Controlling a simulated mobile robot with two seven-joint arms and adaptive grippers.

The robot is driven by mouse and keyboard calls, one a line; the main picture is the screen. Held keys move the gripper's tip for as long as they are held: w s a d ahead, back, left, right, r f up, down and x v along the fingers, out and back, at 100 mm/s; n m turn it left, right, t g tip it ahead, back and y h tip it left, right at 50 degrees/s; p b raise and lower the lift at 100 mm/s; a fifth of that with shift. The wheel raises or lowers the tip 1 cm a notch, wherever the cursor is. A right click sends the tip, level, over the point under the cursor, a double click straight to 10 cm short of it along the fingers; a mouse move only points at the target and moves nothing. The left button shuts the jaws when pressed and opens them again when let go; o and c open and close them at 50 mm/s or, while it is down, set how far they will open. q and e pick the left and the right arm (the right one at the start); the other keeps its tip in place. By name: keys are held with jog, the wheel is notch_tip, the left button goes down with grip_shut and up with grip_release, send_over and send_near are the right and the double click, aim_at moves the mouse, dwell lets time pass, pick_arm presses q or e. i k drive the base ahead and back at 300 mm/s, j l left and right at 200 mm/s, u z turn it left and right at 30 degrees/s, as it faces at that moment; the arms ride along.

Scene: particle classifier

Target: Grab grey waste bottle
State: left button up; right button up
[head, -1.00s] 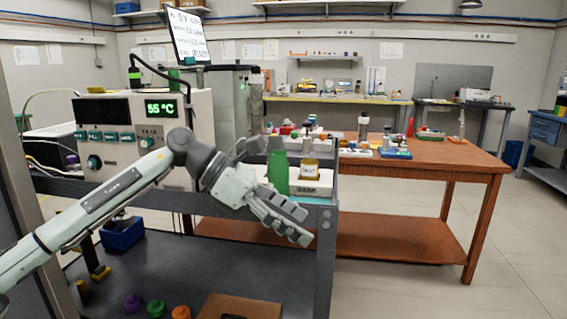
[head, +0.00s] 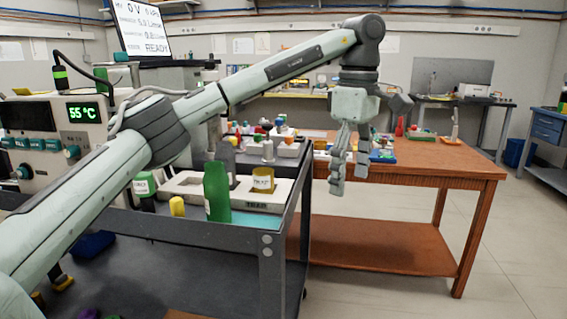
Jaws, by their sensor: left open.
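A grey bottle (head: 226,156) stands in the white tray on the grey cart, just behind a green bottle (head: 216,190) that hides part of it. My left gripper (head: 350,172) is open and empty, its fingers pointing down. In the picture it is right of the grey bottle, past the cart's right edge and in front of the wooden table. My right gripper is not in view.
The white tray (head: 262,197) also holds a yellow jar (head: 263,180). A small yellow bottle (head: 177,206) and a dark bottle with a green label (head: 146,188) stand left of it. The wooden table (head: 440,160) behind holds several small items.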

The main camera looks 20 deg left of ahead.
aim_at(224, 152)
jog(key=i+u, duration=0.4)
jog(key=i+l+u, duration=0.1)
jog(key=i+u, duration=0.3)
jog(key=i+l+u, duration=0.2)
jog(key=u, duration=0.2)
